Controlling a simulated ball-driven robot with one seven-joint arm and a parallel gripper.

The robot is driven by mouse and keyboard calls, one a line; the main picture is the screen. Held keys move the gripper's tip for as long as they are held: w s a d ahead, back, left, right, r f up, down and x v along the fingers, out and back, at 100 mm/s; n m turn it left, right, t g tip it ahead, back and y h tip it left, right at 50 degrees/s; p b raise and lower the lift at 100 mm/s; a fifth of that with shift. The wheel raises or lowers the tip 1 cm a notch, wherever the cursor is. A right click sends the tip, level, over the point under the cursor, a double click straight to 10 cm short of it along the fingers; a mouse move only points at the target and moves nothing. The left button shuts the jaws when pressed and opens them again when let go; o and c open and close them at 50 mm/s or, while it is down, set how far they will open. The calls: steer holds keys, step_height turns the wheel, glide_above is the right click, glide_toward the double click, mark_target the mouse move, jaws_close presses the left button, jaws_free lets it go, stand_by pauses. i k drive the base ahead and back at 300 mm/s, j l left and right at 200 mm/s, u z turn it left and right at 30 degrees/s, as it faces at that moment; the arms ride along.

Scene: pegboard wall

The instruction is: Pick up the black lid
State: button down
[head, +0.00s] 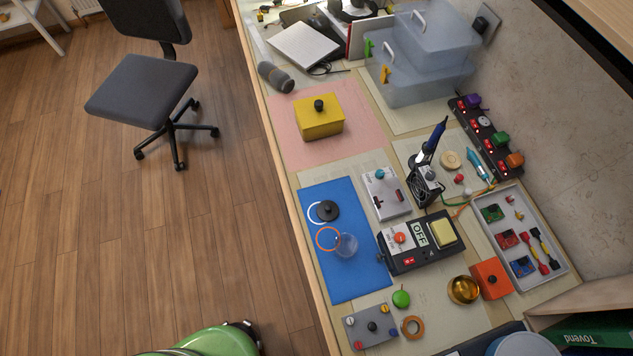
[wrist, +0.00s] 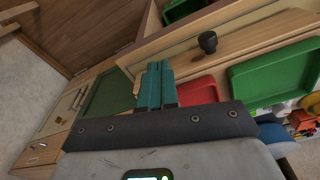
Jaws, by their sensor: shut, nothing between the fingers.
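The black lid (head: 328,210), a small round disc with a knob on top, lies on the blue mat (head: 340,280) in the head view. A white ring (head: 313,212) shows at its left side. An orange ring (head: 327,239) and a clear round glass piece (head: 346,246) are just below it on the mat. My gripper (wrist: 157,66) shows in the wrist view with its teal fingers together and nothing between them. It is not seen in the head view, and the lid is not recognisable in the wrist view, so they are apart.
Right of the mat stand a black scale-like box (head: 420,241), a grey switch box (head: 386,194) and a soldering iron stand (head: 427,185). A yellow box (head: 319,117) is behind. The wrist view shows a green tray (wrist: 275,75) and a black knob (wrist: 207,41) near my fingers.

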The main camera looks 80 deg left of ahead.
mark_target(327, 211)
steer(key=k+u, duration=0.1)
steer(key=u, duration=0.35)
steer(key=k+u, duration=0.1)
steer(key=u, duration=0.4)
steer(key=k+u, duration=0.1)
steer(key=u, duration=0.35)
